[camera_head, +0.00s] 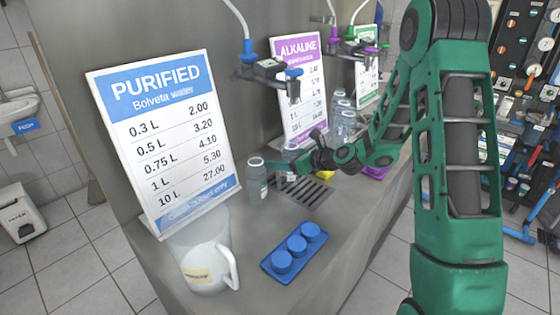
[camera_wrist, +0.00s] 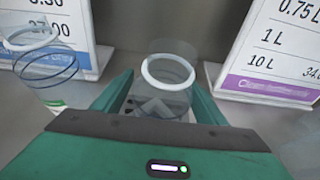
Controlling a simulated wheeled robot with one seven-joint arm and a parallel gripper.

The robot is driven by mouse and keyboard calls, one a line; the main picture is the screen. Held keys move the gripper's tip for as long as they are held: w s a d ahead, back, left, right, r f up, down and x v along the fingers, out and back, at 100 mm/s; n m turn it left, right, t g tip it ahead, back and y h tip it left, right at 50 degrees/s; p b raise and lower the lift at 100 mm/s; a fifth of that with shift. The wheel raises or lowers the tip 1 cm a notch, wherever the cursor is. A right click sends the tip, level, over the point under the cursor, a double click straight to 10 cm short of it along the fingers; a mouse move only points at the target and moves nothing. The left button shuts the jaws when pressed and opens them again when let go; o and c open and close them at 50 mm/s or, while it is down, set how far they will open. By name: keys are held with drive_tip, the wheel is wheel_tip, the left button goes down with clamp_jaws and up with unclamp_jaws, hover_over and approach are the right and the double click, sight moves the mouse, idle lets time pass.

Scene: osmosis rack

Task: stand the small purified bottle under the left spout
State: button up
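My gripper (camera_wrist: 160,95) has one green finger on each side of a clear bottle (camera_wrist: 166,80) with a white ring at its mouth. I cannot tell whether the fingers touch it. In the head view this seems to be the bottle (camera_head: 290,152) partly hidden behind my gripper (camera_head: 283,168). Another clear bottle (camera_head: 257,180) with a green and white label stands left of my gripper; it also shows at the left of the wrist view (camera_wrist: 46,62). The left spout (camera_head: 248,52) has a blue nozzle and hangs above the counter near the purified sign.
The purified sign (camera_head: 165,130) stands at left and the alkaline sign (camera_head: 300,85) behind. A slotted drip tray (camera_head: 305,193) lies below my gripper. More bottles (camera_head: 345,120) stand farther back.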

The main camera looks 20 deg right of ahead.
drive_tip(key=shift+r, duration=0.15)
drive_tip(key=s+d+r+n+g+h, duration=0.2)
drive_tip(key=s+d+n, duration=0.4)
drive_tip(key=s, duration=0.9)
drive_tip(key=s+d+r+n+g+h, duration=0.2)
drive_tip(key=s+d+n+g, duration=0.3)
drive_tip(key=s+n, duration=0.4)
drive_tip(key=s+d+r+n+g+h, duration=0.3)
drive_tip(key=s+d+n, duration=0.3)
drive_tip(key=s, duration=1.6)
drive_tip(key=shift+s+d+n+g, duration=0.3)
drive_tip(key=shift+n+g, duration=0.3)
drive_tip(key=shift+n, duration=0.3)
